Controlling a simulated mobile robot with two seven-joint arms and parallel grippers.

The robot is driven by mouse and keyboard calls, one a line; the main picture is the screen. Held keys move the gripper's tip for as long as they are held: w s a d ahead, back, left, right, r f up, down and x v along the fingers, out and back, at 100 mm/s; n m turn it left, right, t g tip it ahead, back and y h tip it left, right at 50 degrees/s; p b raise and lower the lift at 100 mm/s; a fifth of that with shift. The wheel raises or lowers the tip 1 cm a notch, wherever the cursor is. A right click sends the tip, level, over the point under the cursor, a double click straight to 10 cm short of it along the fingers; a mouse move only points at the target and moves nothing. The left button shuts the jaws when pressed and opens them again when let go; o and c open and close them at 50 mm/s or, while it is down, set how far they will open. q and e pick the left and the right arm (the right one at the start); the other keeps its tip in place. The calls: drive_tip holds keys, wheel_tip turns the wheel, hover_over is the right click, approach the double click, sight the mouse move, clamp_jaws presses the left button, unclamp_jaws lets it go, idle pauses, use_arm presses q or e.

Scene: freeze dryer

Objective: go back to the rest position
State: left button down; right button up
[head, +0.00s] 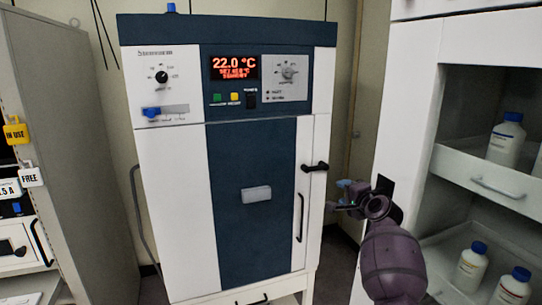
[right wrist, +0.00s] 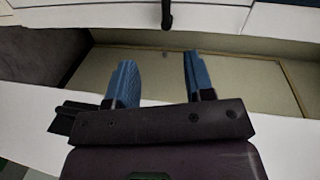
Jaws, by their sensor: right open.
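My right gripper (head: 338,196) is at the right of the freeze dryer (head: 172,195), in front of the gap beside the white cabinet. Its blue fingers are apart, and nothing shows between them in the right wrist view (right wrist: 157,62). The freeze dryer's door looks shut. Its black latch handle (head: 315,167) is just above and left of the gripper, and seems apart from it. The red display (head: 233,68) reads 22.0 °C. My left gripper is out of view.
The white cabinet (head: 408,105) at the right has open shelves with several white bottles (head: 506,140) with blue caps. A grey cabinet (head: 70,140) at the left carries "IN USE" (head: 17,132) and "FREE" (head: 31,176) tags. Some floor shows between the dryer and the right cabinet.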

wheel_tip(320, 180, up, 5)
drive_tip(key=s+d+n+t+h, duration=0.2)
drive_tip(key=n+h, duration=0.1)
drive_tip(key=n, duration=0.2)
drive_tip(key=s+d+f+n+g, duration=0.1)
drive_tip(key=s+f+n+g, duration=0.1)
drive_tip(key=s+f, duration=1)
drive_tip(key=s+d+f+n+g+h, duration=0.1)
drive_tip(key=s+f+n, duration=0.3)
drive_tip(key=s+f, duration=0.8)
drive_tip(key=s+d+f+n+g+h, duration=0.1)
drive_tip(key=s+f+n+g, duration=0.1)
drive_tip(key=s+f, duration=1)
drive_tip(key=s, duration=0.9)
drive_tip(key=shift+s+d+f+n+g, duration=0.2)
drive_tip(key=shift+s+d+n+g, duration=0.1)
drive_tip(key=shift+s+d+n, duration=0.1)
